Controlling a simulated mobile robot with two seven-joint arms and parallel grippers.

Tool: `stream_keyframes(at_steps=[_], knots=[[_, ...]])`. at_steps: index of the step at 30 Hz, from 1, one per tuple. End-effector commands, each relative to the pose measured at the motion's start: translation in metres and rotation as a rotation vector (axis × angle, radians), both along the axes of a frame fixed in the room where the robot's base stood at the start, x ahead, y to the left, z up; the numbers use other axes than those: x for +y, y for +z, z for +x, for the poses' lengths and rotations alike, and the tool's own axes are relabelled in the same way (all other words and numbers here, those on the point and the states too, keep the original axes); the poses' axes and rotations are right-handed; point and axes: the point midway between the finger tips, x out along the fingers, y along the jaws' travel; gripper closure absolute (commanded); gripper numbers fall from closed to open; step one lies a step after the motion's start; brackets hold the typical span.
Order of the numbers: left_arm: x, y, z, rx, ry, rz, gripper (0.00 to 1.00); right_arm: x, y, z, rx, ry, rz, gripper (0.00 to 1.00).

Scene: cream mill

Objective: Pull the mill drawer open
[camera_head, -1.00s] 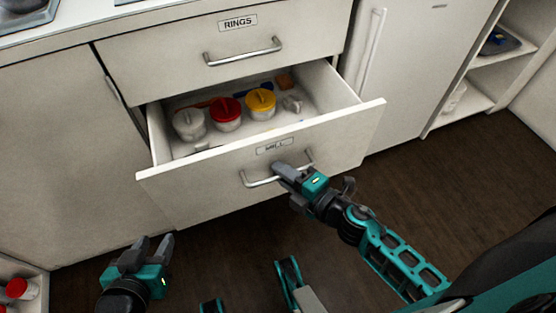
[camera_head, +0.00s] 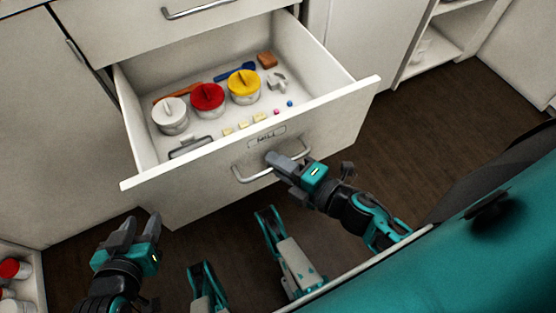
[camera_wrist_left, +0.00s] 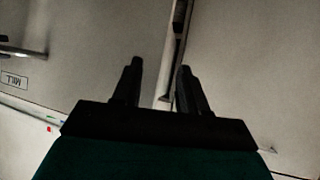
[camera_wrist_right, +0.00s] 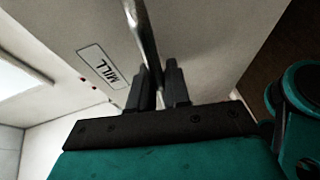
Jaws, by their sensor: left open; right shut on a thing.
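The mill drawer (camera_head: 335,112) stands well open in the head view, with its contents showing. Its MILL label reads clearly in the right wrist view (camera_wrist_right: 100,66). My right gripper (camera_head: 273,160) is shut on the drawer's metal handle (camera_head: 243,174), near its middle; the handle bar (camera_wrist_right: 142,40) runs between the fingers in the right wrist view. My left gripper (camera_head: 141,228) is open and empty, low to the left of the drawer front. In the left wrist view its fingers (camera_wrist_left: 160,80) are apart with nothing between them.
A closed drawer (camera_head: 130,28) is above. An open shelf (camera_head: 432,62) stands right. Dark floor (camera_head: 400,130) is clear there.

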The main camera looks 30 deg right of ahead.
Motion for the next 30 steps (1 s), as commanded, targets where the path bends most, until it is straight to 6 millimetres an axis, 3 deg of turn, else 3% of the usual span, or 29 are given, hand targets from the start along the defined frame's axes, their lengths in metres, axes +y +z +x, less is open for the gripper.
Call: stream_keyframes(at_steps=[5,6,12,25,30], knots=[[0.0,0.0,0.0,-0.001,0.0,0.0,0.57,0.0,0.0,0.0,0.0,-0.001,0.0,1.0],[0.0,0.0,0.0,-0.001,0.0,0.0,0.57,0.0,0.0,0.0,0.0,-0.001,0.0,0.8],[0.0,0.001,0.0,-0.001,0.0,0.0,0.57,0.0,0.0,0.0,0.0,0.0,0.0,0.62],[-0.001,0.001,0.001,-0.002,-0.001,-0.001,0.57,0.0,0.0,-0.001,0.0,0.0,0.0,0.62],[0.0,0.003,0.001,-0.003,0.0,-0.001,0.57,-0.006,0.002,-0.014,0.004,-0.001,0.0,0.62]])
